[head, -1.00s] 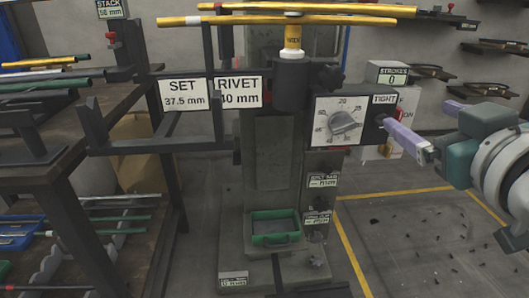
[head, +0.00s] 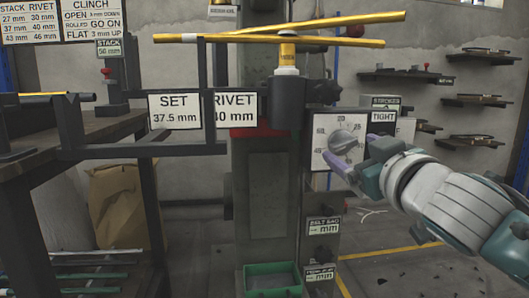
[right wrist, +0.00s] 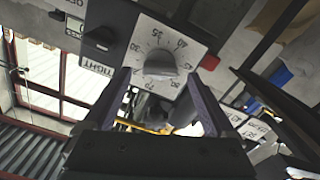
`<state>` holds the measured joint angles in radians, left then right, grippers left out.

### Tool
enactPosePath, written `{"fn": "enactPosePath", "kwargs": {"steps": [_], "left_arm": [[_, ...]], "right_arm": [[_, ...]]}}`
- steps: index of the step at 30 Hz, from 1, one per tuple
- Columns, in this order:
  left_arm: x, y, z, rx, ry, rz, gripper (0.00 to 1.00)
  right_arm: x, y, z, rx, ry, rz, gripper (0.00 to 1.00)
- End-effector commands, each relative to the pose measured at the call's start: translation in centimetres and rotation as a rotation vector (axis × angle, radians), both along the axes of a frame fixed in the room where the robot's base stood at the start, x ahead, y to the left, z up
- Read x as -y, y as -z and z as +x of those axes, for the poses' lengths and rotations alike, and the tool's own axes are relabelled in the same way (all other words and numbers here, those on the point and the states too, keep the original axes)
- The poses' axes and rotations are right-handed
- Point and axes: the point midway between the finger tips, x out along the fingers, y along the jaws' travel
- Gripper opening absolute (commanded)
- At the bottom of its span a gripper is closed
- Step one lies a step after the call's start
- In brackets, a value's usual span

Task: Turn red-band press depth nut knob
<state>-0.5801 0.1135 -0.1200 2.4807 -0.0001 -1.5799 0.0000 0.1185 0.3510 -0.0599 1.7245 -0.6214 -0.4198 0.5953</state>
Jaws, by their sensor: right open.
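The press column (head: 262,185) stands in the middle of the head view, with a red band (head: 258,131) partly hidden behind the RIVET sign. A grey depth knob (head: 344,141) sits on a white numbered dial plate (head: 322,130) at its right. My right gripper (head: 352,156) is open at the dial, its purple fingers apart near the knob. In the right wrist view the knob (right wrist: 160,65) lies between and beyond the two fingertips (right wrist: 157,80). I see no clear contact. My left gripper is not in view.
Yellow bars (head: 300,28) lie across the top. A green tray (head: 272,279) is low on the press. Shelves (head: 480,100) line the right wall.

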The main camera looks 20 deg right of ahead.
Motion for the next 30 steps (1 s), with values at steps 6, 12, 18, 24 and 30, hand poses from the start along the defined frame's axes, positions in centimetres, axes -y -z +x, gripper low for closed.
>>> {"fn": "enactPosePath", "kwargs": {"steps": [6,12,18,24,30], "left_arm": [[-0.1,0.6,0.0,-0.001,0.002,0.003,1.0],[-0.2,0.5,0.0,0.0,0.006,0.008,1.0],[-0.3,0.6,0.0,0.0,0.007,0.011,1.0],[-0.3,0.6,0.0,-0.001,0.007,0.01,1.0],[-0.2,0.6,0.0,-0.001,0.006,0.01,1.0]], "right_arm": [[0.4,0.0,1.6,0.0,0.0,0.001,0.9],[0.4,0.0,1.7,-0.001,0.0,0.001,0.9],[0.4,0.0,1.7,-0.001,0.0,0.001,0.77],[0.4,0.0,1.6,-0.001,0.0,0.001,0.54],[0.4,0.0,1.6,-0.001,0.0,0.001,0.32]]}}
